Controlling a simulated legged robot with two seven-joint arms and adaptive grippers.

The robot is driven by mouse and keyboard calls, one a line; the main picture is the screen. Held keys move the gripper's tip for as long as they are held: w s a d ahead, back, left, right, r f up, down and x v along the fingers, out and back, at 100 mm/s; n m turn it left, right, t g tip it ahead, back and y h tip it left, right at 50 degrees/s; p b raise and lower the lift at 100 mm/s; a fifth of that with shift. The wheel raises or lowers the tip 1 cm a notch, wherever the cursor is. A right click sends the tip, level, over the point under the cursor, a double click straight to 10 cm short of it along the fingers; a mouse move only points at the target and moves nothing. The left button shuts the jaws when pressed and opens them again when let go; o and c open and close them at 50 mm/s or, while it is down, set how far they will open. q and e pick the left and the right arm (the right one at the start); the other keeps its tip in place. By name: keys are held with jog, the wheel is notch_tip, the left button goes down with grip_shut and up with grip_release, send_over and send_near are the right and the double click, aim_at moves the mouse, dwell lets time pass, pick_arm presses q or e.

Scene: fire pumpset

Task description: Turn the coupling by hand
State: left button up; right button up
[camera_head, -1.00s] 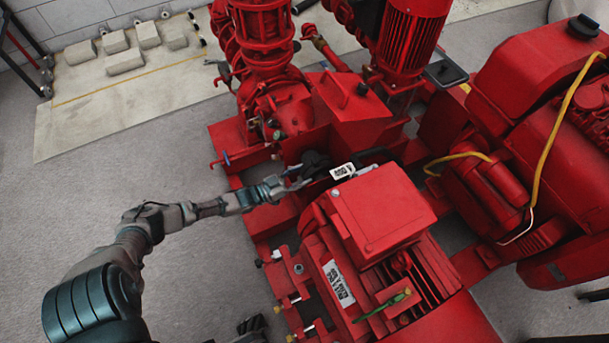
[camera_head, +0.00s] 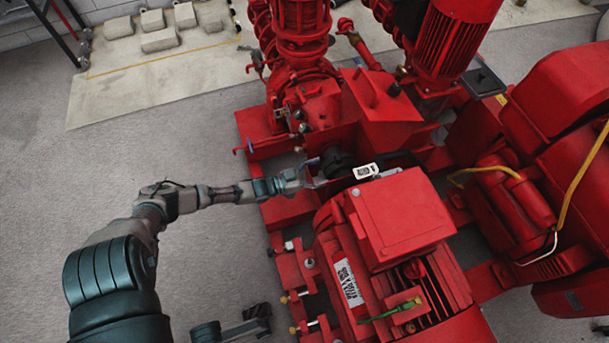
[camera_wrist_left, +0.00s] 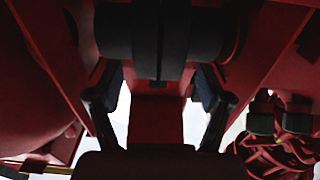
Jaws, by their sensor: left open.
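The coupling (camera_head: 339,163) is a dark round part between the red pump and the red motor (camera_head: 400,225). In the left wrist view, the coupling (camera_wrist_left: 160,38) is a wide black cylinder across the top, with a narrow gap line down its middle. My left gripper (camera_head: 314,174) reaches in from the left, beside the coupling. In the wrist view my left gripper (camera_wrist_left: 158,92) has its dark fingers well apart, below the coupling, with nothing held between them. I cannot tell whether a fingertip touches it.
The red pump (camera_head: 310,100) stands behind the coupling. A second upright red motor (camera_head: 455,40) is at the back, and a large red engine (camera_head: 560,110) at the right. Open grey floor (camera_head: 150,150) lies left. Several pale blocks (camera_head: 160,40) lie far left.

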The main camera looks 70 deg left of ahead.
pick_arm(q)
jog(key=s+a, duration=0.1)
jog(key=s, duration=0.9)
jog(key=shift+s+f, duration=0.35)
jog(key=shift+f, duration=0.05)
jog(key=shift+a, duration=0.1)
